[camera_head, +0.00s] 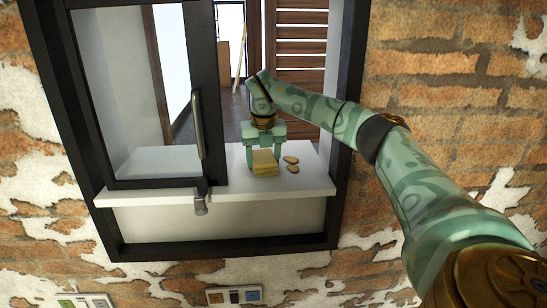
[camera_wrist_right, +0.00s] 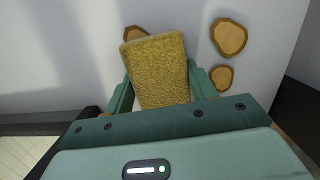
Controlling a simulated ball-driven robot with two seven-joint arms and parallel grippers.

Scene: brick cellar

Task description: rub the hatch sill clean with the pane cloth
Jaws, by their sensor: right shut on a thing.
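The hatch sill (camera_head: 312,181) is a white ledge in the brick wall's dark-framed hatch. The pane cloth (camera_head: 265,163) is a yellow, thick, block-like piece over the sill; it also shows in the right wrist view (camera_wrist_right: 157,70). My right gripper (camera_head: 264,146) is shut on the cloth, one finger on each side. Brown stains lie on the sill: two just right of the cloth in the head view, an upper one (camera_head: 291,159) and a lower one (camera_head: 293,169). The right wrist view shows a third stain (camera_wrist_right: 134,33) partly hidden behind the cloth. Contact between cloth and sill is unclear. My left gripper is out of view.
A dark-framed glass pane (camera_head: 135,90) with a metal handle (camera_head: 198,122) covers the hatch's left part. A metal catch (camera_head: 201,197) sits at the sill's front edge. The sill's right end is bare. Several small panels, one a switch plate (camera_head: 234,296), are on the wall below.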

